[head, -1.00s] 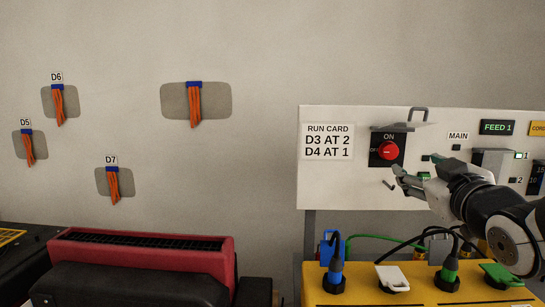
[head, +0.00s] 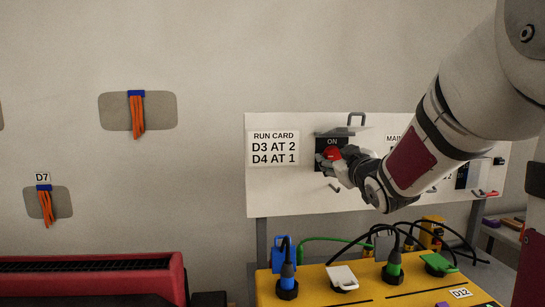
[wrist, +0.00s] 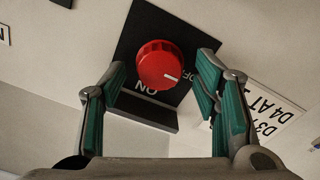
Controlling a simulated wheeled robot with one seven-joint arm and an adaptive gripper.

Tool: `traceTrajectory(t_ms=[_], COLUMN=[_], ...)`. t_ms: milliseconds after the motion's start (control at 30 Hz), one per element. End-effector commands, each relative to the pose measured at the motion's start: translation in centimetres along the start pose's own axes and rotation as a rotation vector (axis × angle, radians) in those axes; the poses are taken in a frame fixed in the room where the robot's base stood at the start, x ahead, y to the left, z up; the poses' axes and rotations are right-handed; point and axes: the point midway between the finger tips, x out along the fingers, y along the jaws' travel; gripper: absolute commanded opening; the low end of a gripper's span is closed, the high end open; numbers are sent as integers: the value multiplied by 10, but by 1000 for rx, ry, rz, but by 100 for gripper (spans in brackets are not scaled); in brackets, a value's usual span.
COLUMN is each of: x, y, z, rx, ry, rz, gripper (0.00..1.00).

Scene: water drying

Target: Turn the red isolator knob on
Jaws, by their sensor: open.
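The red isolator knob (head: 332,153) sits on a black plate (wrist: 135,30) on the white panel. In the wrist view the round knob (wrist: 158,65) shows whole, and its white mark points toward the OFF lettering. The ON lettering (wrist: 147,88) is at the plate's lower side there. My gripper (wrist: 163,70) is open, with one green-padded finger on each side of the knob and visible gaps to it. In the head view my gripper (head: 334,162) is in front of the knob and partly hides it.
A grey flap (head: 334,133) juts out above the knob plate. A run card (head: 273,148) is left of it. My arm hides much of the panel's right side. Below is a yellow box (head: 330,287) with plugs and cables.

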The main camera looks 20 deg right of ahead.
Motion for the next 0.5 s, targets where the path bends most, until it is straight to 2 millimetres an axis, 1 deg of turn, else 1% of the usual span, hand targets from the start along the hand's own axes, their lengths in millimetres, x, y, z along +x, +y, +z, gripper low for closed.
traceTrajectory(t_ms=[267, 367, 400, 467, 500], x=[1, 1, 1, 1, 1], y=[0, 0, 0, 0, 0], z=[0, 0, 0, 0, 0], rx=[0, 0, 0, 0, 0], ry=[0, 0, 0, 0, 0], rz=[0, 0, 0, 0, 0], gripper=[56, 35, 26, 13, 8])
